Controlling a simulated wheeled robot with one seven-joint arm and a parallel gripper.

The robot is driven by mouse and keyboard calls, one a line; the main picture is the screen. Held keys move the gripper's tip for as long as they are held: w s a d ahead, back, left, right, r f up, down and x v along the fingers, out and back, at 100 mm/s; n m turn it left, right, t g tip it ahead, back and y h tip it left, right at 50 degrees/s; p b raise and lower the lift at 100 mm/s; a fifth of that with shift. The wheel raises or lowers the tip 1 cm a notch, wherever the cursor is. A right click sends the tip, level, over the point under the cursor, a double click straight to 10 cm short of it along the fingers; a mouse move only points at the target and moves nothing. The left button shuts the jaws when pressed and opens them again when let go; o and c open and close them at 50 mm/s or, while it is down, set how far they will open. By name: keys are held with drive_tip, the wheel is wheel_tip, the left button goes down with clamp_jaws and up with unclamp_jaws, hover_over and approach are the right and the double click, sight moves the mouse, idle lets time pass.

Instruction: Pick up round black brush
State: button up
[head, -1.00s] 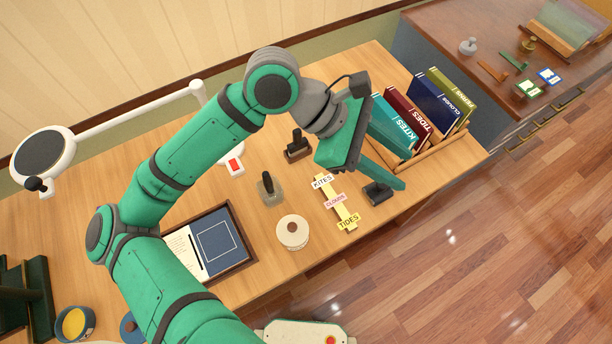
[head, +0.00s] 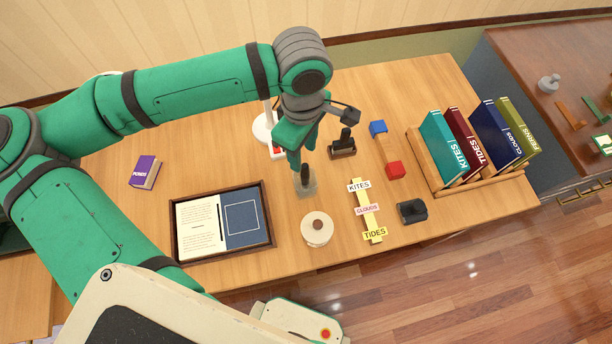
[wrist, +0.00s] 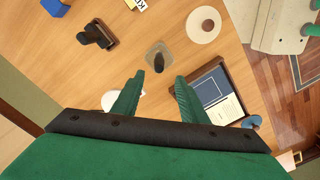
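My gripper (head: 297,160) is open and points down over the table; in the wrist view its two fingers (wrist: 157,84) stand apart with nothing between them. A brush-like object with a rounded black upright handle (head: 305,177) and a greyish base (head: 306,191) stands just below the fingertips. It also shows in the wrist view (wrist: 158,62), just ahead of the gap. A second dark object with a black knob and rectangular base (head: 343,149) stands to the right. I cannot tell for sure which is the round black brush.
A cream round object (head: 317,229) and an open book tray (head: 266,190) stand close by. Yellow label strip (head: 368,222), black block (head: 412,211), red-and-blue piece (head: 394,170) and book rack (head: 470,187) lie right. A purple book (head: 145,172) lies left.

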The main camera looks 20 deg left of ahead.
sight(305, 166)
drive_tip(key=f, duration=0.6)
drive_tip(key=shift+w+d+f, duration=0.15)
drive_tip(key=shift+d, duration=0.1)
drive_tip(key=shift+f, duration=0.4)
clamp_jaws()
